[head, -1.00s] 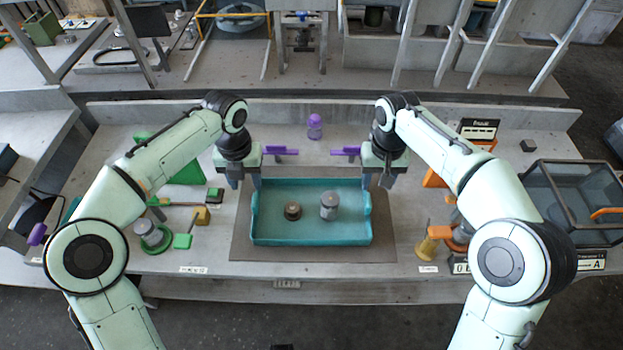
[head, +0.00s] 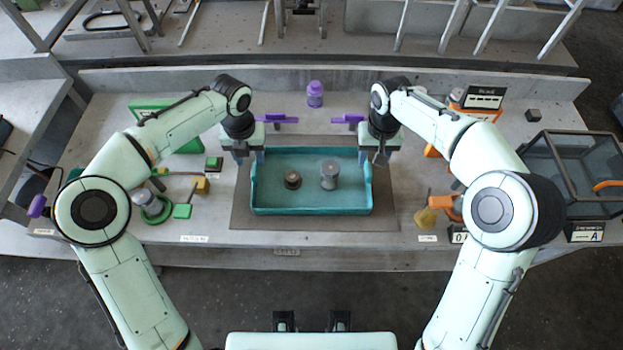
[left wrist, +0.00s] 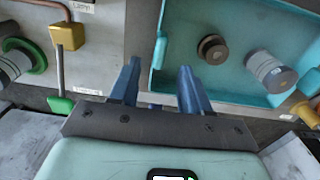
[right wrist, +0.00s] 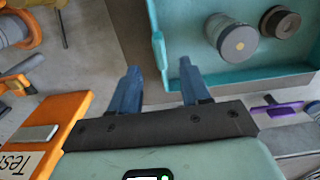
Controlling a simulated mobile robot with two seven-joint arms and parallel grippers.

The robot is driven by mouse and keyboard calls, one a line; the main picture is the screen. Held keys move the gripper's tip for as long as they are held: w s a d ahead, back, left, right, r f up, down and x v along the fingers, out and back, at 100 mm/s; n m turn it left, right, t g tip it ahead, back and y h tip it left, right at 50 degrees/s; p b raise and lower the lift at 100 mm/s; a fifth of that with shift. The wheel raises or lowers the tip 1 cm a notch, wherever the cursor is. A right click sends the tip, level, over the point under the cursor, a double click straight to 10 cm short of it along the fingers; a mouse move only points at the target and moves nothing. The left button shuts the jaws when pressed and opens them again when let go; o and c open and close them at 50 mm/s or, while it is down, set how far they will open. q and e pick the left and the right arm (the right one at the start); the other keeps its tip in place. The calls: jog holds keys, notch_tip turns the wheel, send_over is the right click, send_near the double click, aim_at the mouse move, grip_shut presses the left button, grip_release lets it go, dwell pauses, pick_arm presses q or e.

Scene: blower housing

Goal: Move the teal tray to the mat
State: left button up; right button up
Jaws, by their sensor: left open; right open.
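The teal tray (head: 312,211) lies on the brown-grey mat (head: 243,208), with bare mat around it. Inside it are a dark round part (head: 292,179) and a grey cylinder (head: 329,174). My left gripper (head: 249,156) is open at the tray's left end, near its back corner. In the left wrist view its fingers (left wrist: 160,88) lie to either side of the tray's end-handle line. My right gripper (head: 376,156) is open at the right end. In the right wrist view its fingers (right wrist: 158,85) likewise flank the tray's end handle. Neither gripper visibly touches the tray.
A purple-capped bottle (head: 315,94) stands behind the tray. Green and yellow parts (head: 183,211) lie left of the mat. An orange-and-yellow part (head: 427,216) and a glass-sided case (head: 572,174) stand to the right. The bench's front strip is mostly clear.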

aim_at(254, 169)
pick_arm(q)
notch_tip(254, 169, down, 7)
jog(key=shift+f, duration=0.1)
pick_arm(e)
notch_tip(254, 169, down, 7)
jog(key=shift+f, duration=0.1)
pick_arm(q)
grip_shut()
pick_arm(e)
grip_shut()
